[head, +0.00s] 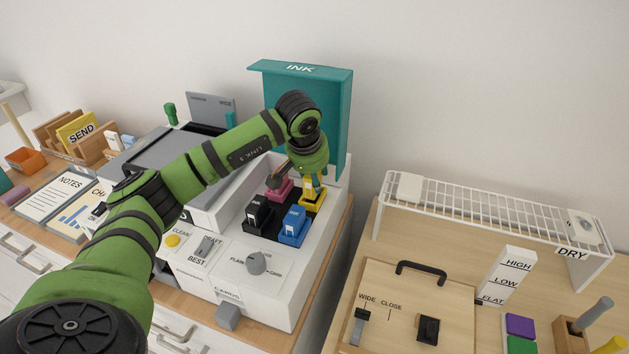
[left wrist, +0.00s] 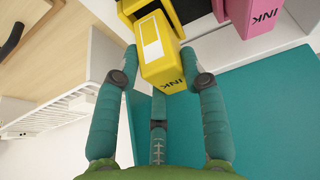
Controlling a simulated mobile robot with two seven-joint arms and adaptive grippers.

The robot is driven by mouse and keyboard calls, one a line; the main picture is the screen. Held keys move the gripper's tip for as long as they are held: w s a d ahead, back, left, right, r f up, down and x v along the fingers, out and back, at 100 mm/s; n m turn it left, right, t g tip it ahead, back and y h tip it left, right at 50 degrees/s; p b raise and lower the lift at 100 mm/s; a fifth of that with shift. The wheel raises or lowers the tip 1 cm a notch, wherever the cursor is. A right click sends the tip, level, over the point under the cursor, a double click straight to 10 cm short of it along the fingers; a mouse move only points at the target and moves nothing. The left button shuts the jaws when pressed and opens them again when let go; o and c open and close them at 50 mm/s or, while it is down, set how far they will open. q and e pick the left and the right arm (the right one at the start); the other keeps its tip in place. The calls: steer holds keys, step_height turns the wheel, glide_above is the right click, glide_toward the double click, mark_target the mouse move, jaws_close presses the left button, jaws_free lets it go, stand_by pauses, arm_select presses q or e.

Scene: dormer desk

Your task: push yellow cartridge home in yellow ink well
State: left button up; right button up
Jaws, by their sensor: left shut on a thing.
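My left gripper (head: 312,190) reaches down to the back right of the ink bay. Its fingers, also in the left wrist view (left wrist: 160,52), are shut on the sides of the yellow cartridge (left wrist: 162,66), which has a white label and the word INK. The cartridge's other end meets the yellow ink well (left wrist: 133,8), and its body stands out from it. In the head view the yellow well (head: 312,203) shows below the fingers, and the fingers partly hide the cartridge. How deep the cartridge sits I cannot tell. My right gripper is not in view.
A pink cartridge (head: 279,189), a black one (head: 258,211) and a blue one (head: 294,226) stand close by in the bay. The raised teal INK lid (head: 335,110) is behind my gripper. A white wire DRY rack (head: 480,205) stands to the right.

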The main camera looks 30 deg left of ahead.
arm_select(q)
step_height(320, 180, down, 2)
steer(key=shift+f, duration=0.25)
steer(key=shift+f, duration=0.1)
steer(key=shift+f, duration=0.15)
steer(key=o, duration=1.2)
